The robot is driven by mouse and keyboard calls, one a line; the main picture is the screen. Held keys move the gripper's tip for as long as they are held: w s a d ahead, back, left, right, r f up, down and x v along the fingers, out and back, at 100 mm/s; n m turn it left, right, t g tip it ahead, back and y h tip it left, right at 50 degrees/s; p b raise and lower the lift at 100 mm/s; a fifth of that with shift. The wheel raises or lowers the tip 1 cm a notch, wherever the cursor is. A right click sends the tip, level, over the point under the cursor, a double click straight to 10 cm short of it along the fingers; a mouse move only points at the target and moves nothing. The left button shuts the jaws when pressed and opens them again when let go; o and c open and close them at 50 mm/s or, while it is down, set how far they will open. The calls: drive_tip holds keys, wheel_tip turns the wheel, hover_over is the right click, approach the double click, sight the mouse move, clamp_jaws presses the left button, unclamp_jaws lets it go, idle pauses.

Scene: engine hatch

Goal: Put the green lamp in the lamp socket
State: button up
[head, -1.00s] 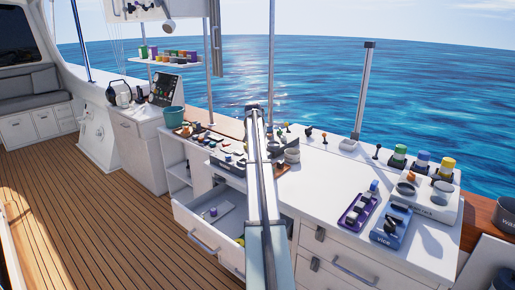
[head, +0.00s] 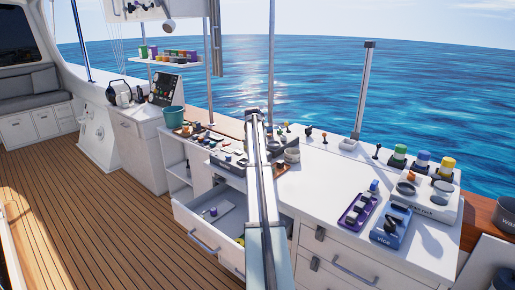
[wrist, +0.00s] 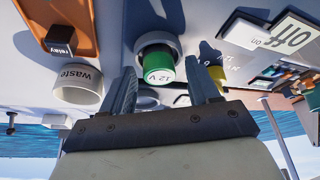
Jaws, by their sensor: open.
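In the wrist view a green cylinder (wrist: 156,91) with a white top marked "12 V" stands in a pale round cup or ring (wrist: 158,42). I take it for the green lamp, but cannot be sure. My gripper (wrist: 160,66) is open, its two dark fingers on either side of the green cylinder as seen. I cannot tell whether they touch it or how far off they are. In the head view my arm hides the gripper and this spot. I cannot make out which holder is the lamp socket.
In the wrist view a white "waste" cup (wrist: 78,86) and a black "relay" block (wrist: 60,40) on an orange tray (wrist: 80,12) lie left. A yellow piece (wrist: 217,74) and an "Off" panel (wrist: 285,35) lie right. In the head view an open drawer (head: 190,220) juts below the counter.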

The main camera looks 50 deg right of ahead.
drive_tip(key=shift+r, duration=0.1)
drive_tip(key=v, duration=1.2)
idle(1.1)
